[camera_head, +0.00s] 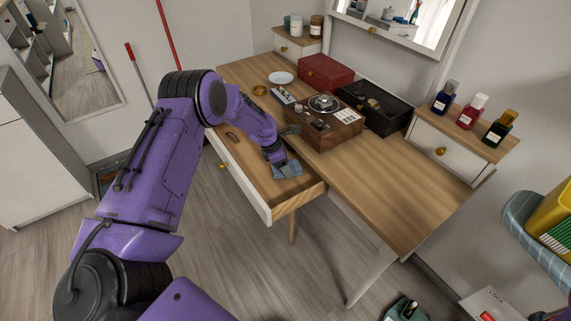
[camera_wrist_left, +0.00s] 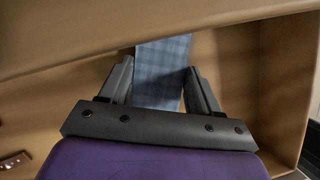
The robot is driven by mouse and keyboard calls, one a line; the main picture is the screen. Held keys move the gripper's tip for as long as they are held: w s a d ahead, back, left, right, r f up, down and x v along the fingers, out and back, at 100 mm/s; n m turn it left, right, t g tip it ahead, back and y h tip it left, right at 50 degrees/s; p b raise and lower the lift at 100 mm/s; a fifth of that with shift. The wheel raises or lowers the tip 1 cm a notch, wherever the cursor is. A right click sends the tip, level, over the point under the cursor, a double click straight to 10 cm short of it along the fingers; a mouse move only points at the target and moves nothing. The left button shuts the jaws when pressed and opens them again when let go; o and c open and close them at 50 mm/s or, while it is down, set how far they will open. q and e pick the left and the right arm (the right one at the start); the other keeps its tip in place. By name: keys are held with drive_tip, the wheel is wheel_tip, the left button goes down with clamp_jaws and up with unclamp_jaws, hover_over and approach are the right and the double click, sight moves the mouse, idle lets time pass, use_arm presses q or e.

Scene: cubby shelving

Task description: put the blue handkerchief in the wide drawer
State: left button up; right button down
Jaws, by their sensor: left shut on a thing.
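The blue handkerchief (camera_head: 288,170) is a folded plaid cloth at the open wide drawer (camera_head: 243,180) of the wooden desk, near the drawer's right end. My left gripper (camera_head: 277,158) reaches down into the drawer and is shut on the handkerchief. In the left wrist view the handkerchief (camera_wrist_left: 160,72) lies between the two dark fingers of my gripper (camera_wrist_left: 160,85), with the wooden drawer floor and walls around it. I cannot tell whether the cloth touches the drawer floor. My right gripper is not in view.
A small brown item (camera_head: 232,136) lies in the drawer's left part. On the desk top stand a record player (camera_head: 325,128), a red box (camera_head: 325,72), a black open box (camera_head: 378,108) and a white plate (camera_head: 281,77). Bottles (camera_head: 471,110) stand on the right side unit.

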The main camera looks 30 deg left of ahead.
use_arm(q)
drive_tip(key=shift+f, duration=0.1)
drive_tip(key=o, duration=1)
drive_tip(key=p+v, duration=0.1)
drive_tip(key=v, duration=1.1)
